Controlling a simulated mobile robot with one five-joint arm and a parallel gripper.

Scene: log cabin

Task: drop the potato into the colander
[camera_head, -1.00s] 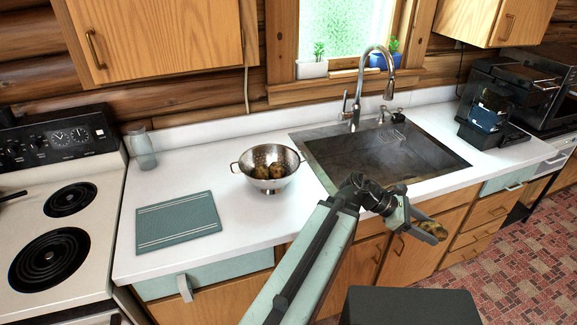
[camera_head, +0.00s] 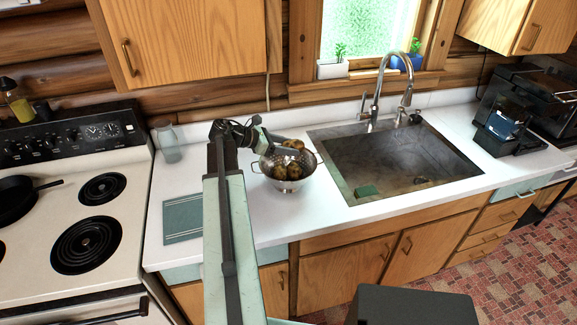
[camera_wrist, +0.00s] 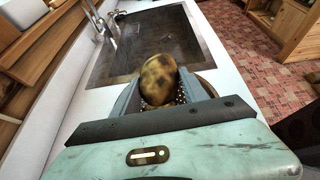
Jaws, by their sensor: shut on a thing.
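My gripper (camera_head: 280,142) is above the metal colander (camera_head: 290,186), at its left and back side in the head view. In the wrist view the gripper (camera_wrist: 160,88) is shut on a brown, dark-spotted potato (camera_wrist: 158,76). The held potato (camera_head: 293,143) shows at the colander's back rim in the head view. The colander stands upright on the white counter, left of the sink. Other brown potatoes (camera_head: 284,171) lie inside it. In the wrist view the held potato and fingers hide most of the colander.
A green cutting board (camera_head: 182,220) lies on the counter, partly behind my arm. A glass jar (camera_head: 167,145) stands near the stove (camera_head: 70,210). The sink (camera_head: 400,160) with its faucet is right of the colander. Clear counter lies in front of the colander.

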